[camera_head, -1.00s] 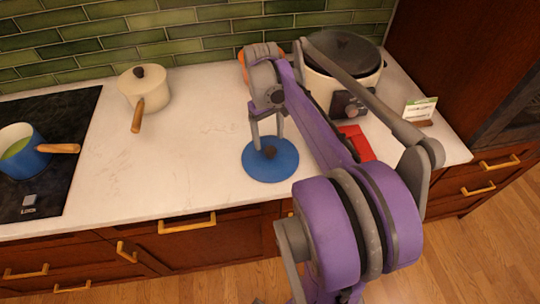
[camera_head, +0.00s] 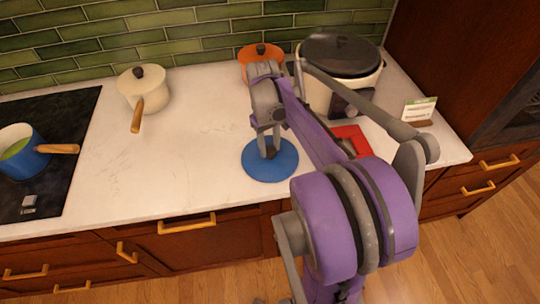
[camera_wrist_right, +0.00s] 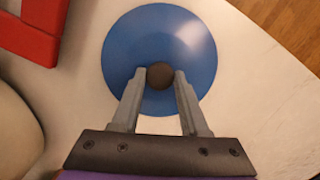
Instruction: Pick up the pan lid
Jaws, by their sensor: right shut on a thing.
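The pan lid (camera_head: 270,168) is a blue disc with a dark round knob, lying on the white counter near its front edge. In the right wrist view the blue lid (camera_wrist_right: 190,50) fills the upper middle, with its dark knob (camera_wrist_right: 160,75) between the fingertips. My right gripper (camera_head: 269,153) points down over the lid's middle and is shut on the knob; it also shows in the right wrist view (camera_wrist_right: 160,78). The lid appears to rest on the counter. My left gripper is in neither view.
A blue pot (camera_head: 28,158) stands uncovered on the black cooktop (camera_head: 55,118) at left. A cream lidded pan (camera_head: 150,97) stands at the back. An orange pot (camera_head: 248,58), a large cooker (camera_head: 322,97) and a red object (camera_head: 357,140) are near my right arm. The counter's middle is clear.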

